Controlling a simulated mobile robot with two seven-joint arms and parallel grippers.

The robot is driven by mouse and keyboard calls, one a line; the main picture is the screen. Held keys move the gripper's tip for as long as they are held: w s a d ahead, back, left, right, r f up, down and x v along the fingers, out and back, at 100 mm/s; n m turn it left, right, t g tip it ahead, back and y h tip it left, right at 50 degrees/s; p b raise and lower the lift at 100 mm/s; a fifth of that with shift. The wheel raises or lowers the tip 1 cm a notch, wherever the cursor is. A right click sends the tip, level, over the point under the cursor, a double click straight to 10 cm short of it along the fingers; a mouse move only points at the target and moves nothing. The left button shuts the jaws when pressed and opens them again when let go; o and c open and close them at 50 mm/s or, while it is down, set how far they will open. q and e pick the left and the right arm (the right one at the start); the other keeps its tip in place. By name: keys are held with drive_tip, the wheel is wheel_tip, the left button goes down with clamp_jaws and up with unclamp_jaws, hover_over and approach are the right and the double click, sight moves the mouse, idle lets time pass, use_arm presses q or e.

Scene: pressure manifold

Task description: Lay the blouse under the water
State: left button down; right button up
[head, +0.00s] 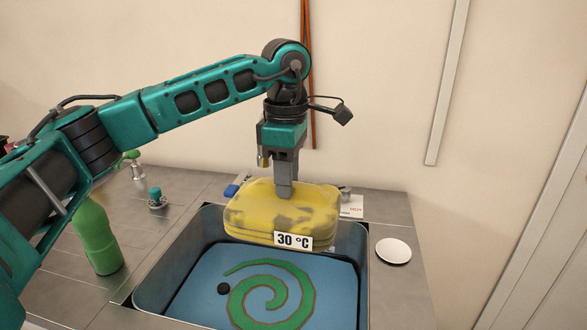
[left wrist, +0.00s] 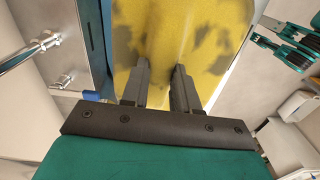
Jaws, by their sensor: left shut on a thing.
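The folded yellow blouse (head: 300,212) has dark grey stains. It is over the far part of the sink basin (head: 140,296). My left gripper (head: 285,190) points down and is shut on the blouse from above. In the left wrist view, the yellow cloth (left wrist: 185,35) with its stains lies at and beyond the two fingers (left wrist: 160,85). The basin holds blue water (head: 200,270). I cannot tell whether the underside of the blouse touches the water.
A "30 °C" label (head: 293,241) shows at the blouse's lower front. A green spiral (head: 308,290) and a black round piece (head: 224,289) show in the basin. A green bottle (head: 97,243) stands left, a white dish (head: 393,251) lies right. A tap (left wrist: 45,43) is beside the gripper.

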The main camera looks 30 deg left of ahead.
use_arm(q)
wheel_tip(320, 180, down, 10)
drive_tip(key=b, duration=0.5)
drive_tip(key=shift+r+b, duration=0.15)
drive_tip(key=shift+b, duration=0.2)
use_arm(e)
drive_tip(key=f, duration=0.6)
drive_tip(key=shift+s, duration=0.2)
drive_tip(key=shift+r, duration=0.1)
use_arm(q)
wheel_tip(320, 180, down, 16)
drive_tip(key=b, duration=1)
use_arm(e)
wheel_tip(320, 180, down, 6)
drive_tip(key=w+a+y, duration=0.1)
drive_tip(key=a, duration=0.2)
drive_tip(key=shift+w, duration=0.35)
